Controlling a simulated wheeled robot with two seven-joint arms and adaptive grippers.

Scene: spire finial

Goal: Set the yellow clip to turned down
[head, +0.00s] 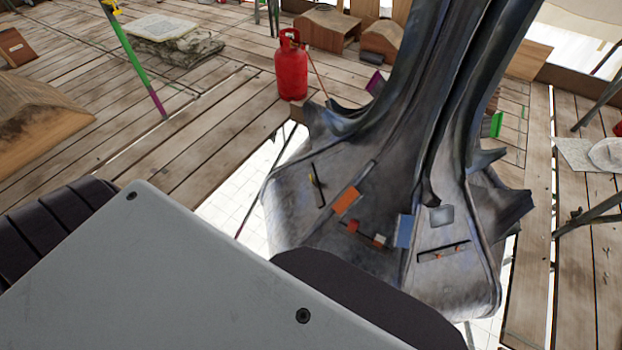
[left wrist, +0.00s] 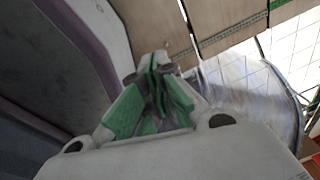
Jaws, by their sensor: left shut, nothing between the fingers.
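The clip does not show clearly in that view. In the head view my own grey and dark body parts fill the lower left, and neither gripper shows there.
An orange block (head: 346,201), a blue block (head: 404,231) and a dark slotted strip (head: 443,252) are on the base. A red gas bottle (head: 291,66) stands on the planks behind. A green pole (head: 132,62) rises at left. Open gaps surround the base.

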